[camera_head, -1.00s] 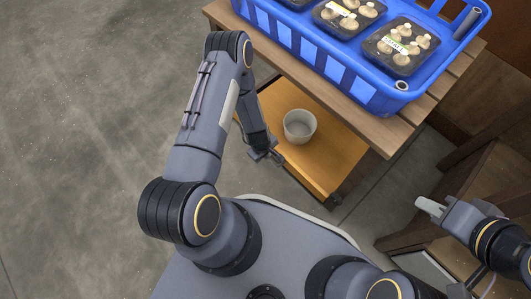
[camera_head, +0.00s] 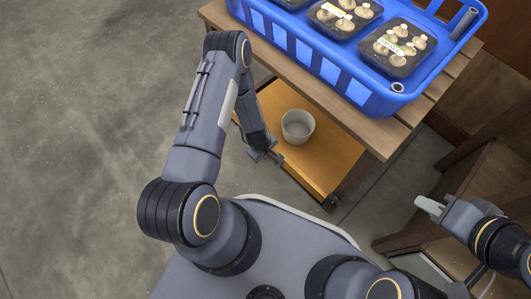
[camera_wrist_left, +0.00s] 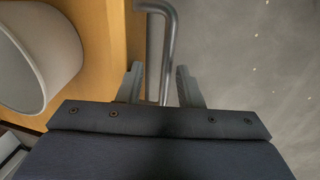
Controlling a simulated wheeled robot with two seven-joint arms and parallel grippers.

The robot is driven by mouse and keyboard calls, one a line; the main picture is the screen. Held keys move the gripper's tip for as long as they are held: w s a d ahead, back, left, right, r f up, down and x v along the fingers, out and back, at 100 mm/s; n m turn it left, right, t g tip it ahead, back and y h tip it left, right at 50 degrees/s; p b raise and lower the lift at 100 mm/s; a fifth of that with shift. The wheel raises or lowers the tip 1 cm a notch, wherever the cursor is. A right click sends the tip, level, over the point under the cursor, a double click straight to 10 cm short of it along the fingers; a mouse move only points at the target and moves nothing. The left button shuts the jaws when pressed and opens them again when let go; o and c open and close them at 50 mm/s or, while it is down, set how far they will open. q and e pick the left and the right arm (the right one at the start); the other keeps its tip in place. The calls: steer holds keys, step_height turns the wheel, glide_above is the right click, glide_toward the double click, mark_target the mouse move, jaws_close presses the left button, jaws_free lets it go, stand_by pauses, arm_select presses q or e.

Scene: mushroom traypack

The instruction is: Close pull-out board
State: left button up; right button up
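The pull-out board (camera_head: 318,165) is an orange-brown wooden shelf. It sticks out from under the table, with a pale pot standing on it. My left gripper (camera_head: 270,158) is low at the board's near left edge. In the left wrist view, a grey metal handle (camera_wrist_left: 168,45) runs along the board's edge. The left fingers (camera_wrist_left: 159,80) are apart, one on each side of the handle bar, with gaps visible. My right gripper (camera_head: 430,207) is at the right, away from the board; its finger opening cannot be made out.
The pot (camera_head: 298,127) also shows in the left wrist view (camera_wrist_left: 35,55). Above the board, a slatted wooden table (camera_head: 380,132) carries a blue crate (camera_head: 335,72) with packs of mushrooms (camera_head: 398,48). Brown wooden furniture (camera_head: 475,180) stands at right. The floor at left is clear.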

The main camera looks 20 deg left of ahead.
arm_select(q)
step_height(320, 180, up, 8)
steer(key=s+p, duration=0.1)
steer(key=p, duration=0.2)
steer(key=shift+s+a+f, duration=0.15)
steer(key=shift+a+f, duration=0.05)
steer(key=shift+a, duration=0.05)
steer(key=shift+s, duration=0.1)
